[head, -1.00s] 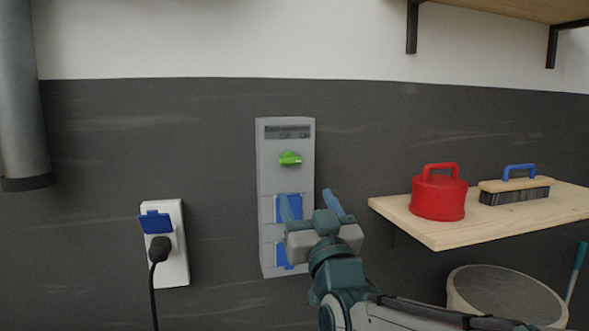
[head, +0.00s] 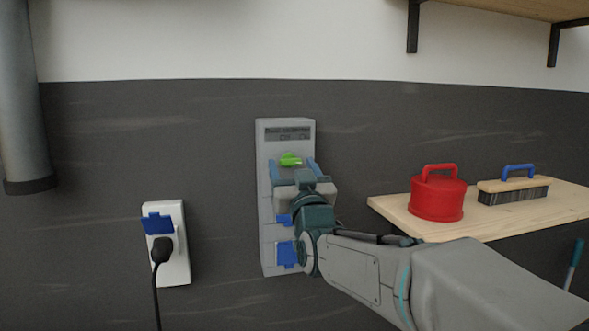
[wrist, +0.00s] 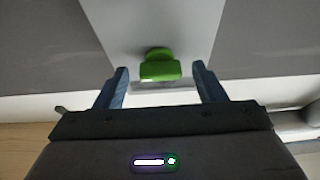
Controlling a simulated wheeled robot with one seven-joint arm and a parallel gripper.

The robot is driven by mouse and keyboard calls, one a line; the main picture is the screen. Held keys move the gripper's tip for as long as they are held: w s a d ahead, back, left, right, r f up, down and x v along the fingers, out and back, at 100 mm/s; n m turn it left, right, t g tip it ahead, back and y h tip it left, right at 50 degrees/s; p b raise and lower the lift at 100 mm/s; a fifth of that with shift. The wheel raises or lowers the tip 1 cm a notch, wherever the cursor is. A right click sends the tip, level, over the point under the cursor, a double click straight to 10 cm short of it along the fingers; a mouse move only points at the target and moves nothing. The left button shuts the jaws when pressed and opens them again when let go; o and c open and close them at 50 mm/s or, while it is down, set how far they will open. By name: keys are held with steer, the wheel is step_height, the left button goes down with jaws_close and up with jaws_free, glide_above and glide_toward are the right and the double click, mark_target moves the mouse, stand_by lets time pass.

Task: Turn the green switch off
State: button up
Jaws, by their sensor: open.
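The green switch (head: 290,159) is a rotary knob on the upper part of a grey wall box (head: 285,133), below a dark label strip. My gripper (head: 293,166) is in front of the box, just below the knob in the head view, with its blue fingers spread to either side. In the wrist view the green switch (wrist: 160,66) shows between and slightly beyond the tips of my open gripper (wrist: 162,75). There is a gap on each side, and I see no contact. My gripper hides part of the box's middle and its upper blue cover.
A white socket (head: 176,275) with a blue flap and black plug is on the wall to the left. A wooden shelf (head: 440,233) at right holds a red canister (head: 437,198) and a brush (head: 512,192). A grey pipe (head: 22,110) runs down the far left.

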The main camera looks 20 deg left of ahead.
steer(key=c, duration=1)
